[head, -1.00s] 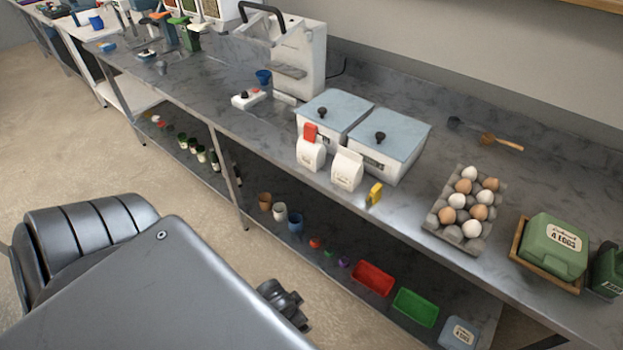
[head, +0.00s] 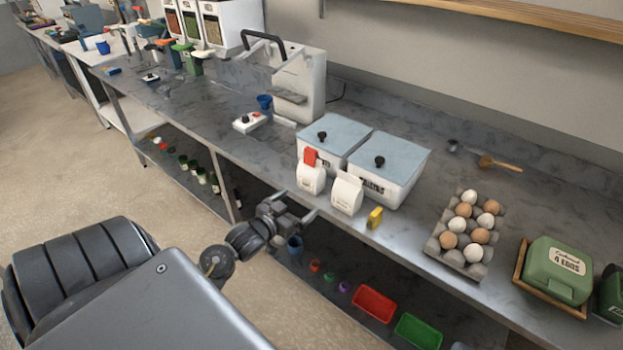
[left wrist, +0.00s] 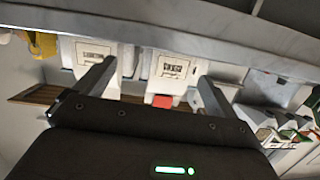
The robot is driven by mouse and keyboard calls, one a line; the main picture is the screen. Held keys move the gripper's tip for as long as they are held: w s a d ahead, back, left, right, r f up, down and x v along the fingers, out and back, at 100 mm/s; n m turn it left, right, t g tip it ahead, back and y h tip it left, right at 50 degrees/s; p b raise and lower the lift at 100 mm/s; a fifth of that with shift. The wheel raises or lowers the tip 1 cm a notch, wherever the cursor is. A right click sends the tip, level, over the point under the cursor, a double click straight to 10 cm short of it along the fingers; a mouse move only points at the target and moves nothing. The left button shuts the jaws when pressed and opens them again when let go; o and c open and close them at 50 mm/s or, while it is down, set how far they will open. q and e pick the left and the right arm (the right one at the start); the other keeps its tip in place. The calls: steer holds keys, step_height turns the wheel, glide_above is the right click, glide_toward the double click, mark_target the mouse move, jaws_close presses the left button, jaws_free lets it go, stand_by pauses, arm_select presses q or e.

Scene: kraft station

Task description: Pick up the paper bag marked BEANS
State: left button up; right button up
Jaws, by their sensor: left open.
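Two white paper bags stand side by side at the counter's front edge. One has a red piece (head: 310,157) at its top; this red-topped bag (head: 311,180) is on the left in the head view. The other, plain-topped bag (head: 346,196) is just right of it. Both carry small dark labels in the left wrist view, on the plain bag (left wrist: 92,52) and the red-topped bag (left wrist: 170,68); I cannot read which says BEANS. My left gripper (head: 294,205) is open and empty, in front of the counter edge, below and apart from the bags. My right gripper is out of view.
Two lidded white bins (head: 395,165) stand close behind the bags. A yellow item (head: 375,218) is beside the plain bag. An egg tray (head: 437,242) and green carton (head: 556,268) are farther right. The lower shelf holds cups and a red tray (head: 374,304).

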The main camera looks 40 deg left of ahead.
mark_target(306, 177)
arm_select(q)
steer(key=w+a+r, duration=0.1)
steer(key=w, duration=0.1)
steer(key=w+a+r+t+p, duration=0.1)
steer(key=w, duration=0.2)
steer(key=w+a+r+t, duration=0.1)
steer(key=w, duration=0.1)
steer(key=shift+w+r, duration=0.1)
steer(key=shift+w, duration=0.15)
steer(key=w+p, duration=0.2)
steer(key=w, duration=0.2)
steer(key=shift+w, duration=0.5)
steer(key=shift+s, duration=0.1)
steer(key=shift+c, duration=0.2)
